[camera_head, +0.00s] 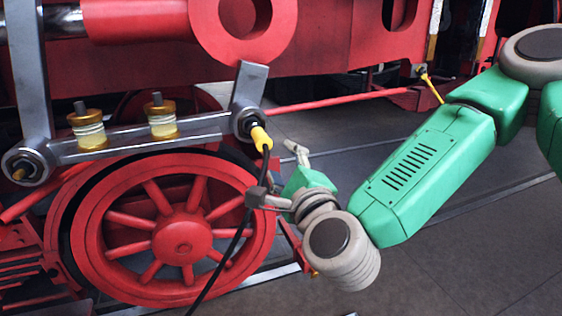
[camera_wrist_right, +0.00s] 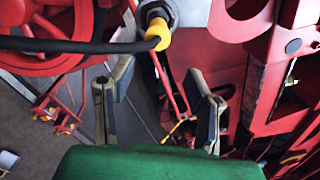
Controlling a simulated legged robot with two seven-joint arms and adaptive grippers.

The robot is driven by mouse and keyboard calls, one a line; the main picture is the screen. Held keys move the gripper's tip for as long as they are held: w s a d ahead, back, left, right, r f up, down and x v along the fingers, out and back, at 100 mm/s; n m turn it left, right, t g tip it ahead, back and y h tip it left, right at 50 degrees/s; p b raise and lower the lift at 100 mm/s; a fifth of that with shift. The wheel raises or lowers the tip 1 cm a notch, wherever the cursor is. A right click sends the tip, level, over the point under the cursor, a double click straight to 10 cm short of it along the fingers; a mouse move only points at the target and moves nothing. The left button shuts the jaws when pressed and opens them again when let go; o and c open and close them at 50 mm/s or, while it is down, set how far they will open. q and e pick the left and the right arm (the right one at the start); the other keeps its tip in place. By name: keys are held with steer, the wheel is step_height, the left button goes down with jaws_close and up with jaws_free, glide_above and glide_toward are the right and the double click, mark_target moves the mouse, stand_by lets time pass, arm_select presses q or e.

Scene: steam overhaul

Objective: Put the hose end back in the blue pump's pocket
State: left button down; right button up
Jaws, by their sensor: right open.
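The yellow hose end (camera_head: 262,138) sits at the round grey rod joint (camera_head: 246,123) above the red wheel, with its black hose (camera_head: 236,238) hanging down in front of the spokes. In the right wrist view the yellow hose end (camera_wrist_right: 159,33) is at top centre, against the dark round fitting, and the black hose (camera_wrist_right: 70,46) runs left. My right gripper (camera_head: 271,172) is open and empty, just below and right of the hose end, its two fingers apart; they also show in the wrist view (camera_wrist_right: 160,92). No blue pump is visible. My left gripper is not in view.
The red spoked wheel (camera_head: 180,240) and grey side rod (camera_head: 140,140) with two oil cups stand left of my right gripper. A thin red bar (camera_head: 335,101) runs right behind it. A thin yellow piece (camera_head: 431,86) hangs farther right. Grey floor (camera_head: 455,255) is open at lower right.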

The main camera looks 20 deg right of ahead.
mark_target(265, 146)
steer(key=w, duration=0.2)
steer(key=w+a, duration=0.1)
steer(key=w, duration=0.1)
steer(key=w+a+p, duration=0.1)
steer(key=w, duration=0.2)
steer(key=shift+a+r, duration=0.2)
steer(key=shift+w+d, duration=0.5)
steer(key=shift+w, duration=0.05)
steer(key=shift+w+d+f, duration=0.1)
steer(key=shift+w+d, duration=0.1)
steer(key=shift+d, duration=0.35)
steer(key=shift+a, duration=0.35)
steer(key=c, duration=0.3)
steer(key=shift+a, duration=0.25)
steer(key=c, duration=0.7)
steer(key=shift+s+a, duration=0.1)
steer(key=shift+a, duration=0.1)
jaws_close()
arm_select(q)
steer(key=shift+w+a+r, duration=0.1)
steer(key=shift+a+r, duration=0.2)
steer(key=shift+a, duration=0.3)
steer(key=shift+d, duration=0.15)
arm_select(e)
steer(key=shift+d, duration=0.3)
